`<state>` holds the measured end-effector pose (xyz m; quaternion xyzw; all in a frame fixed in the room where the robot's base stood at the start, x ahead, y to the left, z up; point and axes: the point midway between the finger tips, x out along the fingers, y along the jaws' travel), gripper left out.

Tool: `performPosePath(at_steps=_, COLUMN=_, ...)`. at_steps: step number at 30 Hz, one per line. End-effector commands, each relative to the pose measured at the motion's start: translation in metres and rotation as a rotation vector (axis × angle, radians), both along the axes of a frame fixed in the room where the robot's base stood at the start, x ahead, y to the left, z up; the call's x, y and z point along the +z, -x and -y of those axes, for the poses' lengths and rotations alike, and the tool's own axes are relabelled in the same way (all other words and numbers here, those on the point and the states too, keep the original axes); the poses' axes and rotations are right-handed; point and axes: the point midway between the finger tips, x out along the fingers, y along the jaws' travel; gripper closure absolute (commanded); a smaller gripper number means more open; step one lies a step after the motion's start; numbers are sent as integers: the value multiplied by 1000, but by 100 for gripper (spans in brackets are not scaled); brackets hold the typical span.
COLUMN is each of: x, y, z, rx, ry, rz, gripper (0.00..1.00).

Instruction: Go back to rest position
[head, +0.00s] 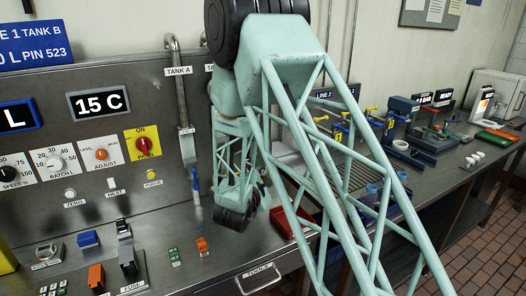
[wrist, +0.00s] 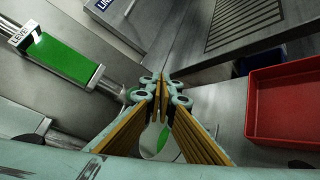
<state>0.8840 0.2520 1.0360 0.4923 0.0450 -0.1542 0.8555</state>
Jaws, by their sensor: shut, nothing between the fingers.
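In the wrist view my gripper (wrist: 158,82) points ahead with its two fingers meeting at the tips. It is shut and holds nothing. A pale round shape with a green patch shows in the gap behind the tips; I cannot tell what it is. In the head view my arm's teal lattice links fill the middle, and the lower link hangs in front of the panel beside the red tray (head: 292,222). The gripper itself is mostly hidden there behind the arm.
A green level gauge (wrist: 70,60) stands left in the wrist view, and the red tray (wrist: 285,105) lies right. In the head view, a control panel (head: 100,130) fills the left. Tools and fittings crowd the bench at right. Small blocks sit at front left.

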Motion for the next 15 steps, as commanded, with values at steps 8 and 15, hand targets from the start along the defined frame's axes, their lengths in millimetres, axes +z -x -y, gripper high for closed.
performPosePath(at_steps=8, x=15, y=-1, z=5, rx=-1, ry=-88, rz=-13, gripper=100)
performPosePath(at_steps=15, x=39, y=2, z=11, rx=-3, ry=-247, rz=-43, gripper=100)
